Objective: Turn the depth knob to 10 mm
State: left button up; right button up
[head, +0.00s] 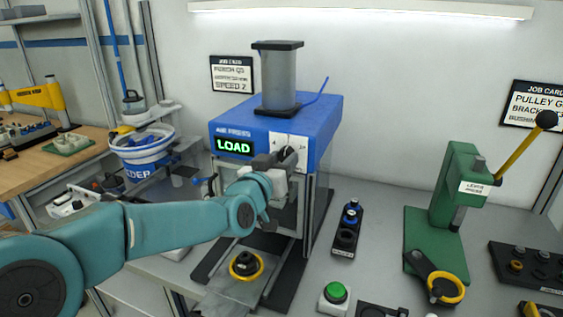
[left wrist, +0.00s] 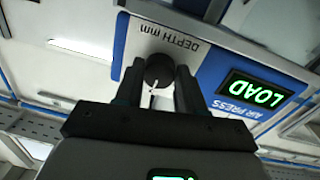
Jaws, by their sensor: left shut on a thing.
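The blue air press (head: 262,122) stands at the back of the bench, its green display reading LOAD. Its white dial plate (head: 282,139) is on the front, right of the display. My left gripper (head: 284,160) is at this plate and hides most of it. In the left wrist view, the dark round depth knob (left wrist: 158,70) sits between the fingers of my left gripper (left wrist: 158,84), which is shut on it. The label DEPTH mm appears upside down above it. A white pointer mark shows at the knob, but the scale value cannot be read. My right gripper is not in view.
A yellow-ringed part (head: 246,265) lies on the plate below the press. A green button (head: 335,293) and a dark rack with blue-ringed parts (head: 348,228) are to its right. A green lever press (head: 447,210) stands further right. Bench between is partly clear.

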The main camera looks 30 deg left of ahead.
pick_arm(q)
jog(key=shift+r+m, duration=0.1)
jog(key=shift+m, duration=1)
jog(key=shift+r+m, duration=0.1)
jog(key=shift+m, duration=0.8)
jog(key=m+p, duration=0.1)
jog(key=m, duration=0.3)
jog(key=shift+a+g+p, duration=0.1)
jog(key=shift+g+p, duration=0.2)
jog(key=shift+p, duration=0.1)
jog(key=shift+m+p, duration=0.5)
jog(key=shift+m, duration=0.7)
jog(key=o, duration=1)
jog(key=shift+o, duration=0.2)
